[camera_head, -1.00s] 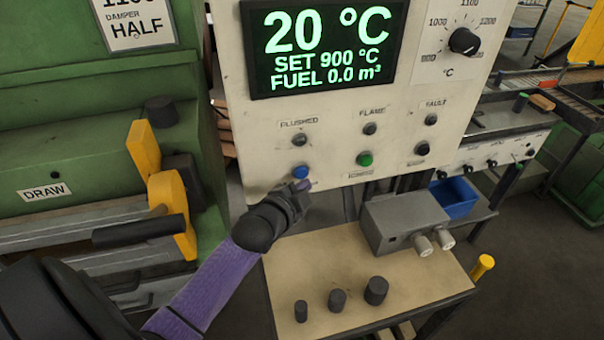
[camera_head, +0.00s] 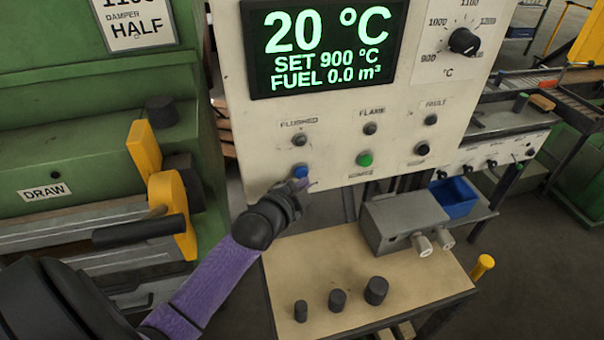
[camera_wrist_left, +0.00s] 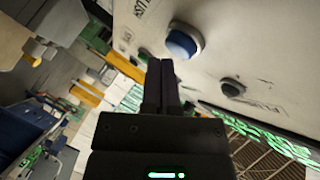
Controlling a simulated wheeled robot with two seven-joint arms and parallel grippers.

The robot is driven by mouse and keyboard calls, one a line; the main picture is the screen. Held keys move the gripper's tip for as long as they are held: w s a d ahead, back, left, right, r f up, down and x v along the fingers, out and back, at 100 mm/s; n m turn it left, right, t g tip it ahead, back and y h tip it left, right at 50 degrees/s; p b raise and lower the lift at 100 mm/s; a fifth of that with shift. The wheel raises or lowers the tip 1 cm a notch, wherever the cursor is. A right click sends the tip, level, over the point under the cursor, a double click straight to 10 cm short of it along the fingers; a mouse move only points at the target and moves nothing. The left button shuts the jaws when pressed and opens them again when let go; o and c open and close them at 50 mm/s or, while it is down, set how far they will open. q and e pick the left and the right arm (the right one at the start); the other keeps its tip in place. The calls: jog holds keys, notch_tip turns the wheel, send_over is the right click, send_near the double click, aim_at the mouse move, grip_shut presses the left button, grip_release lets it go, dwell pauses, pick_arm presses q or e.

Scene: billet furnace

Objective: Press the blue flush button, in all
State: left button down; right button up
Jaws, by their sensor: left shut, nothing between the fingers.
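The blue flush button (camera_head: 300,170) sits at the lower left of the cream control panel (camera_head: 235,100), below the dark FLUSHED lamp (camera_head: 299,140). My left gripper (camera_head: 300,184) is shut and empty, with its tips just below the button in the head view. In the left wrist view the blue button (camera_wrist_left: 182,42) shows large, and the shut fingers (camera_wrist_left: 161,65) point at the panel beside it. Whether the tips touch the panel or the button cannot be told. My right gripper is not in view.
A green button (camera_head: 364,159) and a black button (camera_head: 421,149) are to the right on the panel. Below stand a bench (camera_head: 330,250) with dark cylinders and a grey box (camera_head: 395,222). The green furnace (camera_head: 60,130) with yellow brackets is at left.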

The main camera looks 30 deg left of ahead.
pick_arm(q)
jog(key=shift+w+a, duration=0.1)
jog(key=shift+a, duration=0.05)
jog(key=shift+w+a, duration=0.25)
jog(key=shift+a, duration=0.05)
dwell(0.7)
jog(key=shift+d+r, duration=0.1)
jog(key=shift+s+d+p, duration=0.55)
jog(key=s+d+p, duration=0.2)
jog(key=s+d, duration=0.1)
jog(key=shift+s+d+p, duration=0.1)
jog(key=shift+d+p, duration=0.25)
jog(key=shift+p, duration=0.05)
dwell(0.3)
dwell(0.5)
